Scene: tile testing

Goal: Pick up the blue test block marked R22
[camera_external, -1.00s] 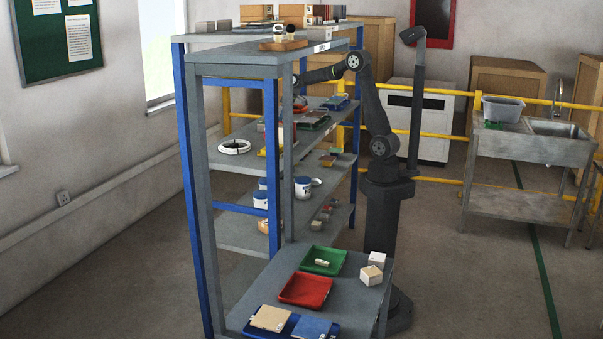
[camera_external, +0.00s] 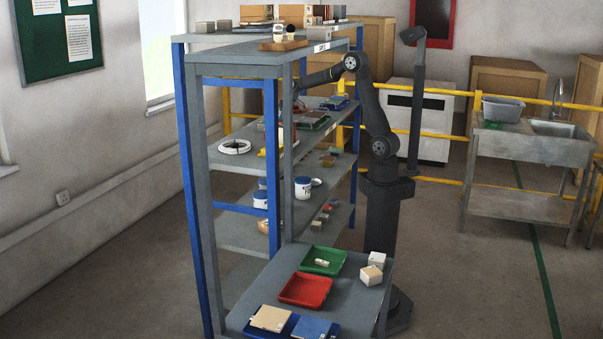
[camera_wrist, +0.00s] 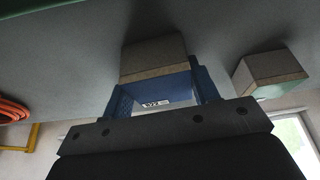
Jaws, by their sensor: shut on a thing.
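The blue test block (camera_wrist: 165,94) with a white label reading R22 shows in the wrist view. My gripper (camera_wrist: 163,90) is shut on it, with a finger at each side. In the external view my forearm reaches left into the shelf unit. My gripper and the blue block are hidden there by posts and shelf items.
A second grey block (camera_wrist: 268,75) is to the right in the wrist view, and an orange-red coil (camera_wrist: 13,110) is at the left. The grey shelf surface (camera_wrist: 60,60) is close. Shelf posts (camera_external: 290,150) and stacked shelf boards leave narrow room around my forearm.

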